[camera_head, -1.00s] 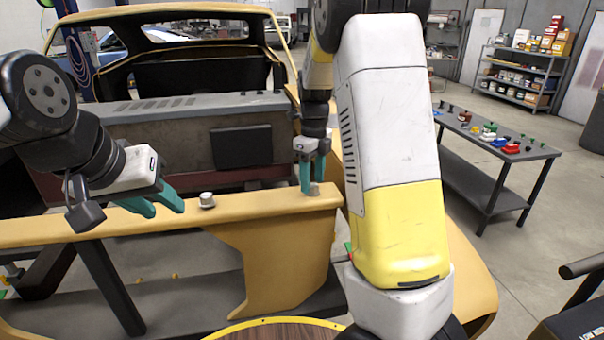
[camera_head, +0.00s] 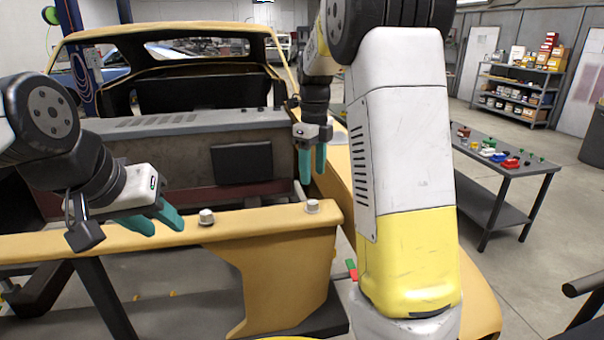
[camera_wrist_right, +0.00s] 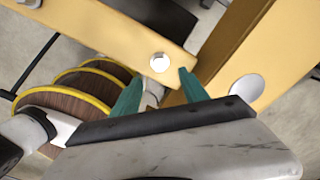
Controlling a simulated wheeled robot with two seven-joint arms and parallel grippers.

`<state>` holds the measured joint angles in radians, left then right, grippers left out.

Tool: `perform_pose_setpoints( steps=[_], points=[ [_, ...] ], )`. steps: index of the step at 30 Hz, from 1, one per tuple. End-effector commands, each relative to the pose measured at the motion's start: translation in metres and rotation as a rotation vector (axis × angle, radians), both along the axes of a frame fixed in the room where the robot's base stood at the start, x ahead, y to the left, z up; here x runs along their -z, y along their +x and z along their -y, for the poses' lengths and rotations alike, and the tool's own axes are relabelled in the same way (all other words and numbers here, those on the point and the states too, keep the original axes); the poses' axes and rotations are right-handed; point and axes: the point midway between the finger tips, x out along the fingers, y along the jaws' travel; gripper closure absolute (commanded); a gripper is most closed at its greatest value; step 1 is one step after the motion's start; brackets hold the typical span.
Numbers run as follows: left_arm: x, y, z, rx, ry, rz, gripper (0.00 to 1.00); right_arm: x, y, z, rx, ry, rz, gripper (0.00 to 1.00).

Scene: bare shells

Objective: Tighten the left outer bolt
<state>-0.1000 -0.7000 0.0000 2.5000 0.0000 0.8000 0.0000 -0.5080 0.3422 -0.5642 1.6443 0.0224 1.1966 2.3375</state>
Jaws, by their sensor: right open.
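A yellow beam (camera_head: 262,221) runs across in front of me and carries two visible grey bolts. One bolt (camera_head: 206,216) stands mid-beam. The other bolt (camera_head: 312,206) stands near the beam's right end and also shows in the right wrist view (camera_wrist_right: 159,63). My right gripper (camera_head: 312,176) is open and empty, its teal fingers pointing down, above and beyond the right-end bolt. In the right wrist view its fingertips (camera_wrist_right: 161,77) are apart, short of that bolt. My left gripper (camera_head: 162,226) is open over the beam, left of the mid-beam bolt. It hides part of the beam.
The yellow car shell (camera_head: 165,30) stands behind the beam. A dark panel (camera_head: 242,163) is behind the beam's middle. A workbench (camera_head: 508,162) with small coloured items and a shelf (camera_head: 518,88) stand at the right.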

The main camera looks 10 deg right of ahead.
Motion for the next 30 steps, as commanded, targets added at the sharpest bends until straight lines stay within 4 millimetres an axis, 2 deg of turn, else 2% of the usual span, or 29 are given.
perform_pose_setpoints(
  steps=[8,30],
  points=[
    [0.000,0.000,0.000,0.000,0.000,0.000,0.64,-0.005,0.000,0.000,0.000,0.001,0.001,0.48],
    [0.000,0.000,0.000,0.000,0.000,0.000,0.64,-0.049,0.000,0.000,0.000,0.000,0.001,0.48]
  ],
)
